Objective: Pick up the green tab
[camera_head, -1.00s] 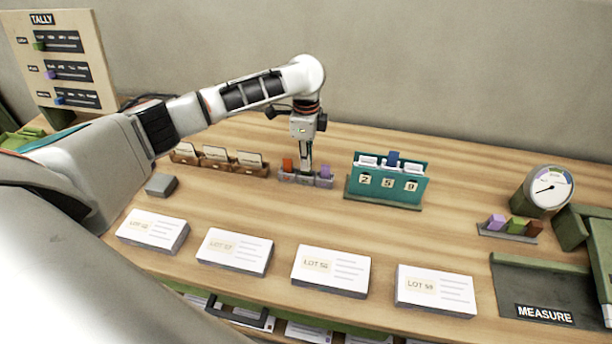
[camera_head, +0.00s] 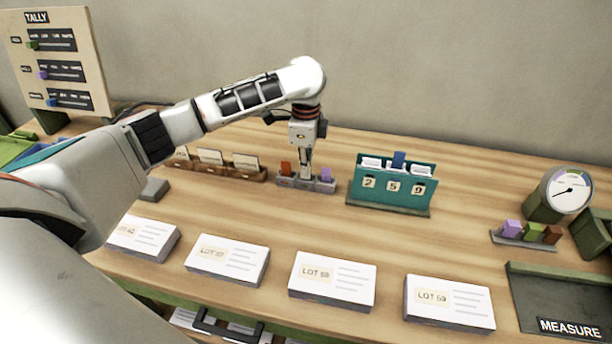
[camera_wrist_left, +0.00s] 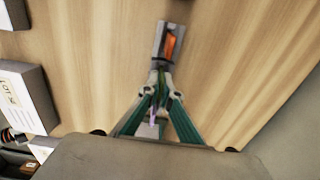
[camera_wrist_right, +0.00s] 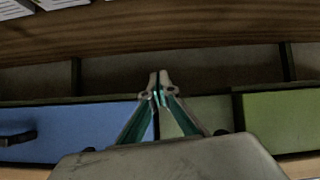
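My left gripper (camera_head: 306,177) points down at the middle of a small grey rack (camera_head: 294,184), between an orange tab (camera_head: 286,168) and a purple tab (camera_head: 326,175). In the left wrist view its fingertips (camera_wrist_left: 161,80) are close together over the rack, just beside the orange tab (camera_wrist_left: 170,46). A green tab (camera_head: 532,231) stands in another rack at the right, between a purple and a brown tab. My right gripper (camera_wrist_right: 160,82) is shut with nothing visible in it.
A teal card holder (camera_head: 388,203) stands right of the grey rack, and a wooden card rack (camera_head: 246,173) stands left. Several white lot boxes (camera_head: 332,280) line the front. A dial gauge (camera_head: 566,191) and a MEASURE tray (camera_head: 545,290) are at right.

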